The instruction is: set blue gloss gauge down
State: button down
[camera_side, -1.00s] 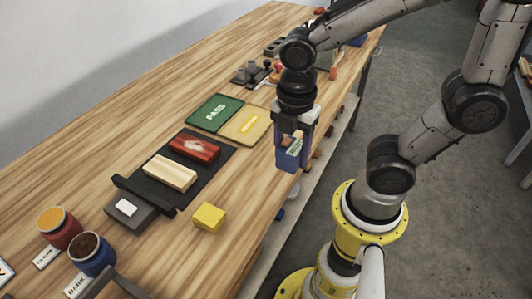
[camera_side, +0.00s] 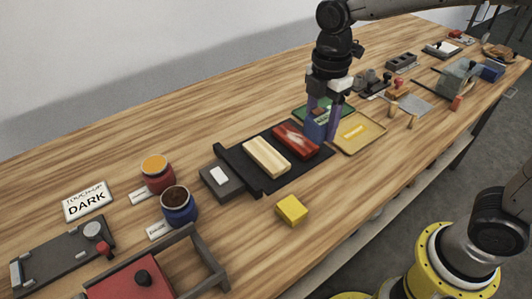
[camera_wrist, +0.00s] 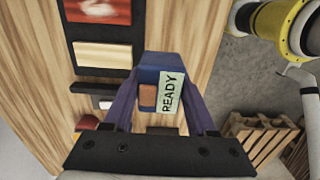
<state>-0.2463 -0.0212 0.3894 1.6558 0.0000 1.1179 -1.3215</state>
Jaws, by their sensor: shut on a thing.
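The blue gloss gauge (camera_wrist: 148,76) is a blue block with a brown square and a pale label reading READY, which faces the wrist camera. My gripper (camera_side: 322,122) is shut on it, with a purple finger on each side. In the side view the gauge (camera_side: 316,126) hangs upright beside the red glossy block and in front of the green mat. I cannot tell whether its bottom touches anything.
A black tray (camera_side: 303,165) holds a red glossy block (camera_side: 296,140) and a pale wood block (camera_side: 266,157). A yellow mat (camera_side: 368,136) and a mostly hidden green mat (camera_side: 304,110) lie behind. A yellow cube (camera_side: 292,210) stands in front. Bare wood lies around them.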

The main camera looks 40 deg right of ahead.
jog(key=w+a+f, duration=0.2)
jog(key=w+f, duration=0.3)
jog(key=w, duration=0.3)
send_over(266, 154)
jog(key=s, duration=0.1)
notch_tip(266, 154, down, 5)
jog(key=shift+d+r, duration=0.1)
jog(key=shift+r, duration=0.1)
jog(key=shift+w+f, duration=0.5)
jog(key=shift+f, duration=0.1)
jog(key=shift+w+f, duration=0.1)
jog(key=shift+f, duration=1.5)
jog(key=shift+c, duration=1)
grip_release()
jog(key=shift+f, duration=0.2)
